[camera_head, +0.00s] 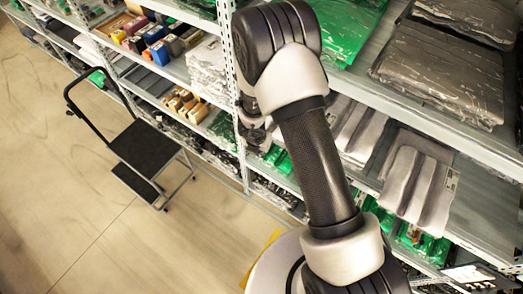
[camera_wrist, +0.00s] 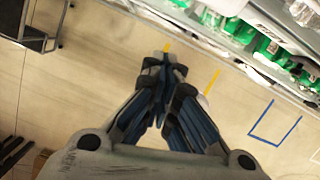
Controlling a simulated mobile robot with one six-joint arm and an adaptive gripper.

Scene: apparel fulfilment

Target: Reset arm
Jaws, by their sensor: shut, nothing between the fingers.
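My gripper (camera_wrist: 163,62) is in the wrist view, with its two fingers meeting at the tips. It is shut and empty above the bare floor, beside the lower shelves. In the head view my arm (camera_head: 318,160) rises bent in front of the shelving.
Metal shelving (camera_head: 465,130) runs along the right with bagged grey and green garments (camera_head: 440,75) and small boxes (camera_head: 160,50). A black step stool (camera_head: 148,148) stands left of the shelves. The floor (camera_head: 60,180) at left is clear. Blue tape (camera_wrist: 273,128) marks the floor.

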